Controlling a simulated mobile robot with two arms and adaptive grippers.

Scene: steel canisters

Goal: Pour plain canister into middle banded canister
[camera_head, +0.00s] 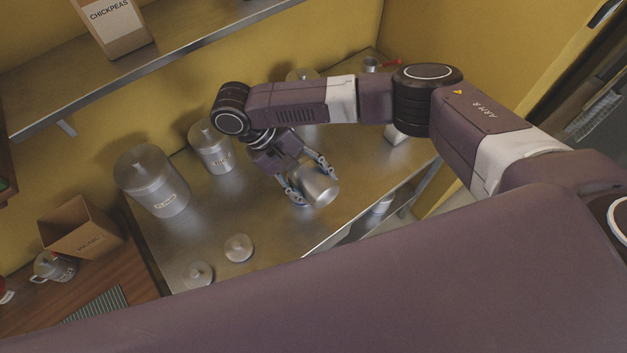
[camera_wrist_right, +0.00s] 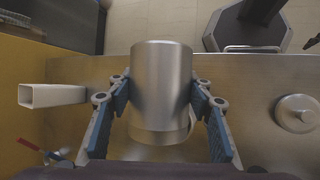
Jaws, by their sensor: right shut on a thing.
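A plain steel canister (camera_head: 318,187) is held tilted over the steel counter in my right gripper (camera_head: 312,182). In the right wrist view the canister (camera_wrist_right: 162,85) sits between the blue finger pads of my right gripper (camera_wrist_right: 160,100), which are shut on its sides. A large lidded canister (camera_head: 152,182) with a pale label and a smaller labelled canister (camera_head: 211,150) stand to the left. Another canister (camera_head: 302,75) is partly hidden behind my right arm. I cannot make out bands or tell which is the middle banded canister. My left gripper is not in view.
Two loose round lids (camera_head: 238,247) (camera_head: 198,273) lie at the counter's front left. A white square tube (camera_wrist_right: 52,95) and a red-handled item (camera_wrist_right: 28,145) are near the other end. An open cardboard box (camera_head: 82,228) is on the wooden surface. A shelf (camera_head: 140,70) overhangs behind.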

